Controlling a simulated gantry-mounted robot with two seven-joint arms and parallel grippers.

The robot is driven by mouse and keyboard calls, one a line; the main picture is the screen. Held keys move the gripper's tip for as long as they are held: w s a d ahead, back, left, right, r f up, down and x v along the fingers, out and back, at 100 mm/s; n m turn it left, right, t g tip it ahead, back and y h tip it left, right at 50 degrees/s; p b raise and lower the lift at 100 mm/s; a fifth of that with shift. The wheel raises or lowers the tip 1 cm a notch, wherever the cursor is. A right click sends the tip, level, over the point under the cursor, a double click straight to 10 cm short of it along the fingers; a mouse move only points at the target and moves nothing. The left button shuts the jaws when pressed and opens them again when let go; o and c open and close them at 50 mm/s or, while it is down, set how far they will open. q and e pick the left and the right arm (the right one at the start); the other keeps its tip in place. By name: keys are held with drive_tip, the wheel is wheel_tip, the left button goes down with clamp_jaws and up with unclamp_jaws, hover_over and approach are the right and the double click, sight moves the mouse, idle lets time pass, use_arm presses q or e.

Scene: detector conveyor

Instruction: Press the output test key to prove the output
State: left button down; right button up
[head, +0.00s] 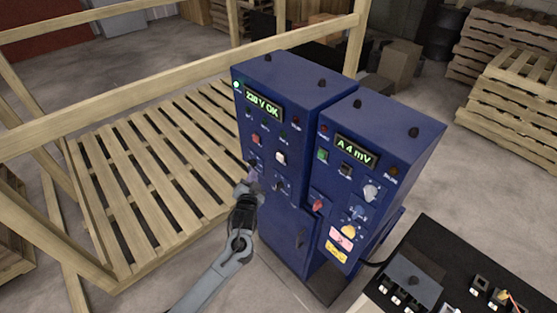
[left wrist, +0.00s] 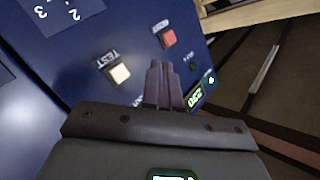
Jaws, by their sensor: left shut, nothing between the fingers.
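Two blue cabinets stand side by side. The left cabinet (head: 283,215) has a lit display (head: 263,104) reading "230 V OK", a red key (head: 257,140) and a white key (head: 280,157). In the left wrist view the white key (left wrist: 119,73) has the label "TEST", and the red key (left wrist: 168,38) is beside it. My left gripper (head: 252,183) is shut and empty in front of the left cabinet's face, below the red key in the head view. In the left wrist view its fingertips (left wrist: 160,66) appear between the two keys; contact cannot be told. My right gripper is not in view.
The right cabinet (head: 360,200) has a display (head: 355,150) reading "A 4 mV", a green key (head: 322,155) and several knobs. A wooden railing and a slatted pallet (head: 150,170) are at left. A black panel (head: 450,270) with small devices is at lower right.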

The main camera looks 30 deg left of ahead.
sight(280, 158)
use_arm(q)
drive_tip(key=w+d+b, duration=0.2)
drive_tip(key=w+b, duration=0.4)
drive_tip(key=w, duration=0.2)
drive_tip(key=shift+w, duration=0.25)
idle(0.4)
idle(0.8)
idle(0.8)
idle(0.4)
drive_tip(key=shift+w+d, duration=0.15)
drive_tip(key=shift+w, duration=0.3)
